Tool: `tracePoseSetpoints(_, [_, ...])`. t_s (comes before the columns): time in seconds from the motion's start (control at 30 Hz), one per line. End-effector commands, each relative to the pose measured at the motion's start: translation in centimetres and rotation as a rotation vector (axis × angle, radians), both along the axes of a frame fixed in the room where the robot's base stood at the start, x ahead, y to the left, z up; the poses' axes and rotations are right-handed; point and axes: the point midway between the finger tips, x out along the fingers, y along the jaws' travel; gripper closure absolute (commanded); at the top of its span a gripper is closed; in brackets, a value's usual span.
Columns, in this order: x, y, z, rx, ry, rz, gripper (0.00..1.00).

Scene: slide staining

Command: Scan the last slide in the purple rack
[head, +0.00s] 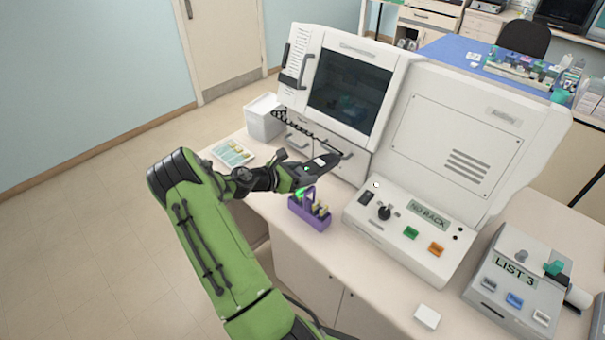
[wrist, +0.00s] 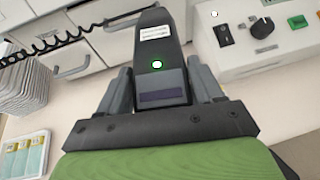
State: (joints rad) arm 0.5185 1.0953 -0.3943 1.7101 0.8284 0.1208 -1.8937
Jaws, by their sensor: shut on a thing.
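My gripper (head: 298,174) is shut on a dark handheld scanner (head: 324,164). In the wrist view the gripper (wrist: 162,82) has a finger on each side of the scanner (wrist: 154,45), which shows a lit green light and a white label. The purple rack (head: 309,218) stands on the counter just below and in front of the scanner in the head view. Several yellowish slides are upright in it, and a bright green spot shows at its left end. The scanner is apart from the rack. The wrist view does not show the rack.
The large white machine (head: 350,80) stands behind.

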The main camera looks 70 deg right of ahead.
Motion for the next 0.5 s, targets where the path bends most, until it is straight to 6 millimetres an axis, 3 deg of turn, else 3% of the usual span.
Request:
tracePoseSetpoints(0.27, [0.0, 0.0, 3.0, -0.004, -0.002, -0.001, 0.71])
tracePoseSetpoints(0.5, [0.0, 0.0, 3.0, -0.001, 0.0, 0.0, 0.71])
